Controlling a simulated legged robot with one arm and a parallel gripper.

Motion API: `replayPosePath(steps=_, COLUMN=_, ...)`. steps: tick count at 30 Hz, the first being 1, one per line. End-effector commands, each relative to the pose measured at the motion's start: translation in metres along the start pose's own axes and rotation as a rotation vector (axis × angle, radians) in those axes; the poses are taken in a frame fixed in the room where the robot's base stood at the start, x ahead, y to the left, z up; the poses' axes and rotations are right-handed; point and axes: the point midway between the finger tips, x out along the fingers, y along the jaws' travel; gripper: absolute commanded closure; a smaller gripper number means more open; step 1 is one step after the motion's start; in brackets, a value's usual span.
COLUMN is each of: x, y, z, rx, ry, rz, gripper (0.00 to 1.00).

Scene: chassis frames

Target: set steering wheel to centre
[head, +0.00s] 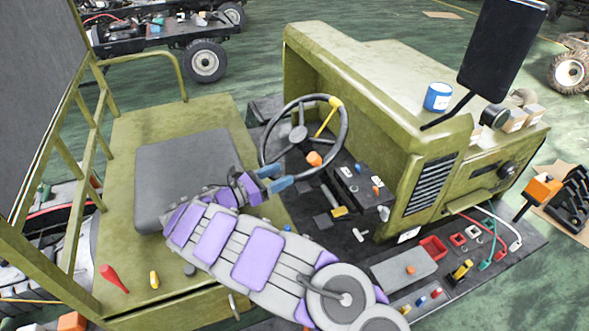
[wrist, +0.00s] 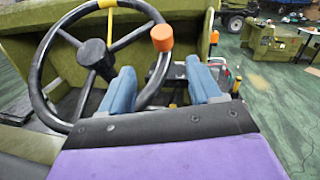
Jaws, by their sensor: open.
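The dark steering wheel (head: 345,130) stands in front of the seat, with a yellow band (head: 335,101) at the upper right of its rim and a yellow spoke below it. In the wrist view the wheel (wrist: 38,72) fills the upper left, with the yellow band at the top edge. An orange knob (wrist: 162,38) shows at the rim's right side; it also appears in the head view (head: 314,158). My gripper (head: 274,178) is open and empty at the near lower-left side of the wheel. In the wrist view the rim shows between its blue fingers (wrist: 160,68); contact cannot be told.
The grey seat (head: 180,170) lies left of my arm. A green hood (head: 370,80) with a black mirror (head: 500,45) rises beyond the wheel. Levers and switches crowd the floor right of it.

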Motion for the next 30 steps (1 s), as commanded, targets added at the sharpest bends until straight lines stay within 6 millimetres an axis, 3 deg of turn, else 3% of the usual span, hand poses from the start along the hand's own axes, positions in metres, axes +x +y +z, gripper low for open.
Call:
replayPosePath(steps=4, x=-0.023, y=0.000, z=-0.001, rx=0.002, ry=0.001, rz=0.000, gripper=0.37)
replayPosePath(steps=11, x=-0.036, y=0.000, z=0.000, rx=0.000, ry=0.001, rz=-0.002, gripper=0.37)
replayPosePath(steps=26, x=-0.035, y=-0.001, z=0.001, rx=0.002, ry=0.001, rz=-0.005, gripper=0.37)
replayPosePath(steps=30, x=-0.015, y=-0.013, z=0.007, rx=0.037, ry=0.012, rz=-0.053, gripper=0.37)
